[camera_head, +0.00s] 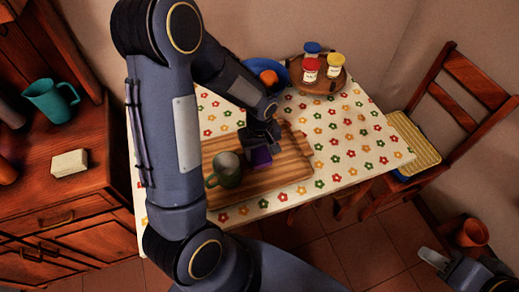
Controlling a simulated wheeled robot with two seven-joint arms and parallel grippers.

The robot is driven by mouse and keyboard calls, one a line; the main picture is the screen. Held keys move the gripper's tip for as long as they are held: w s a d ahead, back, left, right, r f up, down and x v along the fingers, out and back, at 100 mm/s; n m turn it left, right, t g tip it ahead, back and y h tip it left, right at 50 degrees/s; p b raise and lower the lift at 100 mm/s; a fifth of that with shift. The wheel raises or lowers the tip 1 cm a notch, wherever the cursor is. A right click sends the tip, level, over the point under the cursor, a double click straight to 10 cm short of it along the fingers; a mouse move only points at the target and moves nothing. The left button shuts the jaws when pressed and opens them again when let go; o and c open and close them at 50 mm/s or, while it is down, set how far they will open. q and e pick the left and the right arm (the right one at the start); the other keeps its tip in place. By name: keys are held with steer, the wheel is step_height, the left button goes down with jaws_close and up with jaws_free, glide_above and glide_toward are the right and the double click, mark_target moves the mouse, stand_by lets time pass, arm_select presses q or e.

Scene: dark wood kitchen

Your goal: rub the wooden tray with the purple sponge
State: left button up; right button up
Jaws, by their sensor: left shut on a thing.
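The wooden tray (290,172) is a striped board with a handle at its right, lying on the flower-patterned tablecloth. The purple sponge (261,157) is on or just above the tray, right of a green mug. My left gripper (261,143) is shut on the sponge from above; its arm comes in from the left and hides part of the tray's left side. Whether the sponge touches the tray cannot be told for sure. My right gripper (440,262) shows only in part at the lower right corner, over the floor, away from the table.
The green mug (228,170) stands on the tray close to the sponge. Behind are a blue bowl (262,68) with an orange fruit (268,78) and a round wooden board (322,88) with three jars. A chair (455,115) stands right. The tablecloth's right part is clear.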

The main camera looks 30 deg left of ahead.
arm_select(q)
steer(key=shift+f+b, duration=0.75)
steer(key=shift+f, duration=0.05)
